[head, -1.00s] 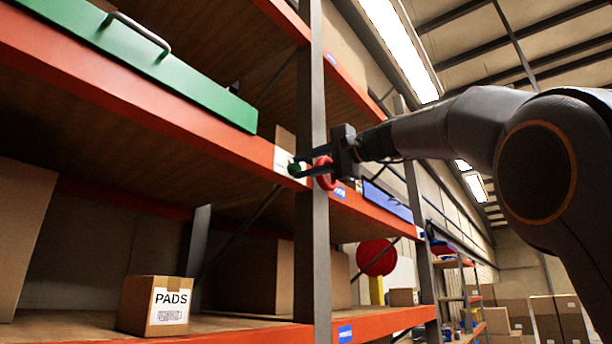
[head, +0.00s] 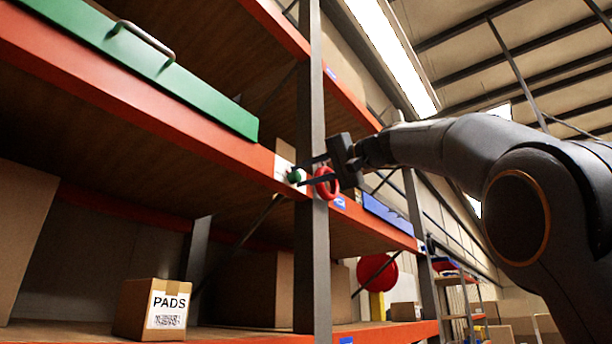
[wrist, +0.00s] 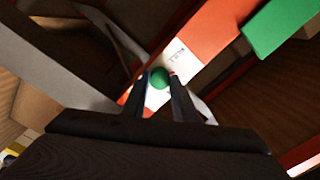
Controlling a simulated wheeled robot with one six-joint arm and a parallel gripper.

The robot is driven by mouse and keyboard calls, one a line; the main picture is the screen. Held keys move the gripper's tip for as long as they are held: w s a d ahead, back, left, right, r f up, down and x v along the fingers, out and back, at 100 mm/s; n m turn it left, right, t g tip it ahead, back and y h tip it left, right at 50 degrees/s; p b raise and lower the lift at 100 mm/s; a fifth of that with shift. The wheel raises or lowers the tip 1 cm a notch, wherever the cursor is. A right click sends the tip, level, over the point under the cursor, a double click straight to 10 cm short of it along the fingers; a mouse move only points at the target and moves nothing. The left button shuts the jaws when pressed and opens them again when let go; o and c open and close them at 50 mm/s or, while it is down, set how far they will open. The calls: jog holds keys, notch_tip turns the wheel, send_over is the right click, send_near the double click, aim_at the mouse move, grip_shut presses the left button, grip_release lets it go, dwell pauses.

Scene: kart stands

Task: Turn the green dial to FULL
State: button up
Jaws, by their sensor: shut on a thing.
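The green dial (head: 294,177) sits on a white plate (head: 283,166) on the orange shelf beam, just left of the grey upright. My gripper (head: 303,171) reaches in from the right, and its fingers are shut on the dial. In the wrist view the green dial (wrist: 159,78) lies between the two finger ends, in front of the white plate (wrist: 185,52). Some lettering shows on the plate, too blurred to read with certainty. The dial's pointer position cannot be made out.
A red ring (head: 326,184) is on the upright close by my fingers. A green drawer front with a metal handle (head: 143,40) is on the shelf to the left. A box marked PADS (head: 153,309) stands on the shelf below. The grey upright (head: 312,240) is close to my gripper.

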jog(key=shift+a, duration=0.1)
jog(key=o, duration=1.1)
jog(key=shift+b+v, duration=1)
jog(key=shift+v, duration=2.95)
